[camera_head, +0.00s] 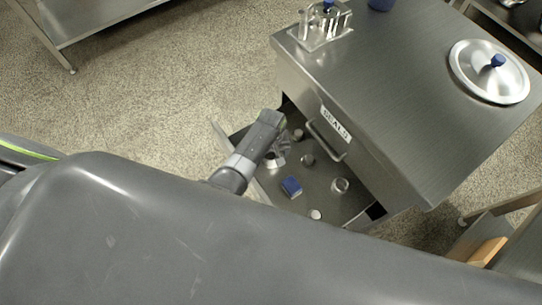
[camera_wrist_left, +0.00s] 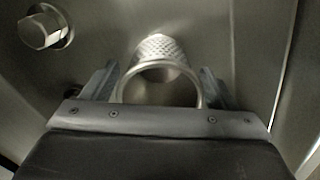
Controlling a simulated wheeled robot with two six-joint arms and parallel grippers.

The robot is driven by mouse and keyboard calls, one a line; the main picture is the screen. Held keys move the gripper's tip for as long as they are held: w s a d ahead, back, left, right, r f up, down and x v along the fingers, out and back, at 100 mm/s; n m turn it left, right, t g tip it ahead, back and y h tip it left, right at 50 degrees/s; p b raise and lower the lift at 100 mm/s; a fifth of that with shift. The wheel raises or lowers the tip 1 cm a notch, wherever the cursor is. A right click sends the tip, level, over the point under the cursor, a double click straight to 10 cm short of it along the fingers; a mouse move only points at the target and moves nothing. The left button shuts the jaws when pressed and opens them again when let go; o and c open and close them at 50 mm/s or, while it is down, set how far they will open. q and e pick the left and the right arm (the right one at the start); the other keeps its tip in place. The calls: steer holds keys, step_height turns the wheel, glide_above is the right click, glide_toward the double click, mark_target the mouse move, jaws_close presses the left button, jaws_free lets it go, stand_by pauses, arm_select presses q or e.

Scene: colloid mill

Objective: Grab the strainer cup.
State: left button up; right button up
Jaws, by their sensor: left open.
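The strainer cup (camera_wrist_left: 162,47), a shiny metal cup with a perforated wall and a round rim, lies in the open drawer (camera_head: 322,199). In the left wrist view its rim faces me, and it sits between the two fingers of my left gripper (camera_wrist_left: 158,76). The fingers are spread, one on each side of the cup, with no clear grip on it. In the head view my left gripper (camera_head: 283,146) reaches down into the drawer and hides much of what is under it. My right gripper is not in view.
The drawer also holds a blue block (camera_head: 291,187), a ring-like piece (camera_head: 340,185), a small white piece (camera_head: 315,214) and a small round metal piece (camera_head: 307,159). The drawer handle (camera_head: 326,140) and the steel cabinet top (camera_head: 400,100) are close on the right.

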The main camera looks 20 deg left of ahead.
arm_select(q)
steer(key=shift+f, duration=0.1)
steer(key=shift+c, duration=0.4)
steer(key=c, duration=1)
